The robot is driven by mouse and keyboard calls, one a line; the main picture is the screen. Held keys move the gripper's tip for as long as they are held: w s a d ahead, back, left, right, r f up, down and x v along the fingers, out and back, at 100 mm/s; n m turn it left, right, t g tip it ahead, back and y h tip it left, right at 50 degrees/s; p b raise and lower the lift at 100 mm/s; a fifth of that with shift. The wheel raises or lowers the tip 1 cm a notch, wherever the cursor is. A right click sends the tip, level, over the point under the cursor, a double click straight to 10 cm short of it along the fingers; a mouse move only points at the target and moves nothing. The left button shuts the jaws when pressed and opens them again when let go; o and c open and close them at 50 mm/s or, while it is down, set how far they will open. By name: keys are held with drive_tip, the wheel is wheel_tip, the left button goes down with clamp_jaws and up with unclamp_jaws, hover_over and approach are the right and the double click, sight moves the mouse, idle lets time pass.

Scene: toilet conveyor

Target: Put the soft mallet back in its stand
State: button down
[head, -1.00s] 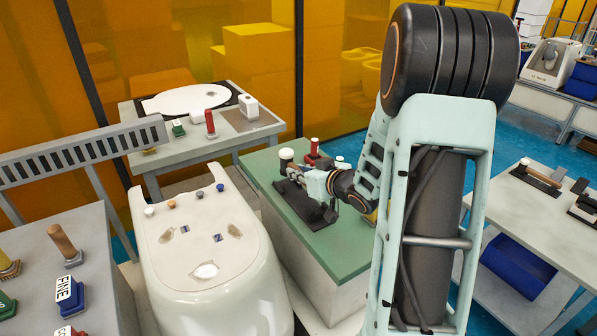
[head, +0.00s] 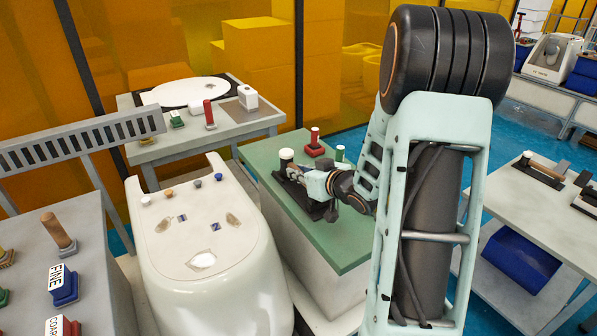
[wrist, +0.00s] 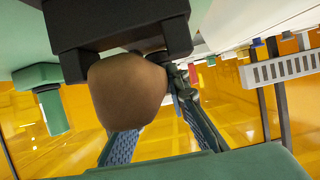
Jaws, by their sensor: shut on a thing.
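The wrist view appears upside down. There the handle's rounded brown end (wrist: 128,92) is close to the camera, against the black stand (wrist: 115,28), with my gripper's blue fingers (wrist: 155,137) beyond it. I cannot tell whether the mallet is fully seated, because my gripper hides most of the handle.
A red-based stamp (head: 315,145) and a green piece (head: 340,153) stand behind the stand. The green table's (head: 345,245) front is clear. A white toilet body (head: 215,240) stands close on the left. Another table (head: 500,215) with tools is at right.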

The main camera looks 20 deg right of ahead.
drive_tip(key=shift+f, duration=0.2)
drive_tip(key=c, duration=1.8)
unclamp_jaws()
drive_tip(key=shift+f, duration=0.15)
drive_tip(key=shift+s, duration=0.1)
drive_tip(key=v, duration=1.2)
